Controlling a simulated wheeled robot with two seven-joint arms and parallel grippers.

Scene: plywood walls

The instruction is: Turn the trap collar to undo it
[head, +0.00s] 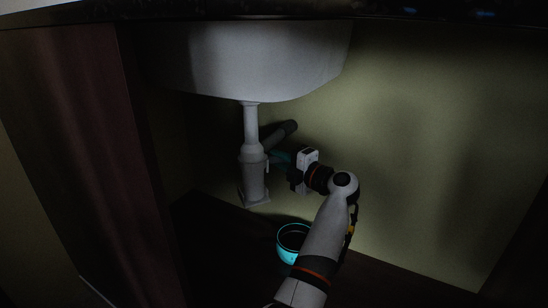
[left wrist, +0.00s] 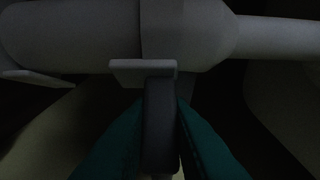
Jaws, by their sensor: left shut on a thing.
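The trap (head: 253,182) is a pale grey upright cylinder under the sink, with the collar (head: 251,153) around its top where the thin drain pipe (head: 250,118) enters. In the left wrist view the collar (left wrist: 185,30) is a grey band lying across the top of the picture, with a flat tab (left wrist: 143,70) sticking out. My left gripper (head: 275,159) reaches the collar from the right with its teal fingers. In the left wrist view the fingers (left wrist: 162,120) close on a dark narrow lug (left wrist: 160,125) below the tab. My right gripper is not in view.
The white sink basin (head: 245,58) hangs above. A dark pipe (head: 283,132) runs behind the trap towards the back wall. A teal-rimmed bucket (head: 287,255) stands on the dark cabinet floor, partly behind my left arm. A brown panel (head: 90,150) stands at the left.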

